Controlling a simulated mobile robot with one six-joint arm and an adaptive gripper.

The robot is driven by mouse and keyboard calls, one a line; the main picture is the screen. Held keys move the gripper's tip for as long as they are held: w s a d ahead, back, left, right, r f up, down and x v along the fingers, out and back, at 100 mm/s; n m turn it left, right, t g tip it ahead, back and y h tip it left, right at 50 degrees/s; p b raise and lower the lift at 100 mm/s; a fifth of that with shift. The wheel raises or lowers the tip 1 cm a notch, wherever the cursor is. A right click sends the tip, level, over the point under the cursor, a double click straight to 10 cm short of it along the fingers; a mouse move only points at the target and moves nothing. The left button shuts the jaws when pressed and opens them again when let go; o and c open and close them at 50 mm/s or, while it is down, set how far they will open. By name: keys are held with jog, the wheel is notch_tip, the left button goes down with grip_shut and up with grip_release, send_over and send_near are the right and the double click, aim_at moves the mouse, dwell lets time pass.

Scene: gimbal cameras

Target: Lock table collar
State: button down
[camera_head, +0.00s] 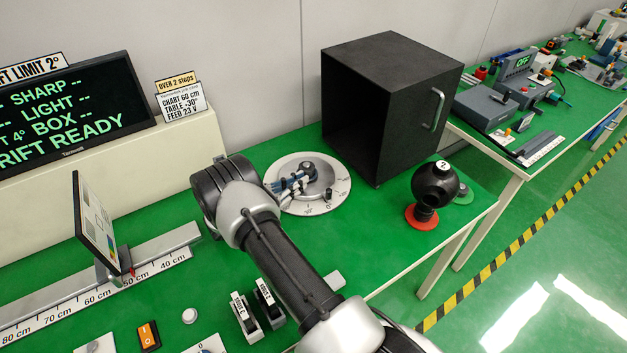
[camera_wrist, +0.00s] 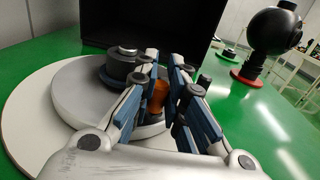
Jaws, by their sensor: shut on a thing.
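The round turntable (camera_head: 335,182) has a pale outer dial with markings and a raised grey disc; it also shows in the wrist view (camera_wrist: 28,125). A dark round post (camera_head: 308,169) stands on the disc, left of the fingers in the wrist view (camera_wrist: 121,64). My gripper (camera_head: 292,183) reaches low over the turntable. In the wrist view, my gripper (camera_wrist: 164,80) has its blue-padded fingers close together around a small orange knob (camera_wrist: 159,96). The fingers partly hide the knob, and its base cannot be seen. A small dark peg (camera_head: 328,195) stands near the dial's front edge.
A black open-fronted box (camera_head: 395,100) stands just behind the turntable. A black ball-shaped device (camera_head: 435,185) on a red base is at the right. A chart panel (camera_head: 97,222) stands on a ruler rail at the left. A sign (camera_head: 181,100) reads "TABLE -30°".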

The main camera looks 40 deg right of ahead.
jog(key=shift+a+f, duration=0.15)
jog(key=c, duration=1.8)
grip_release()
jog(key=shift+a, duration=0.2)
jog(key=shift+o, duration=1.1)
jog(key=shift+d, duration=0.1)
jog(key=shift+d, duration=0.15)
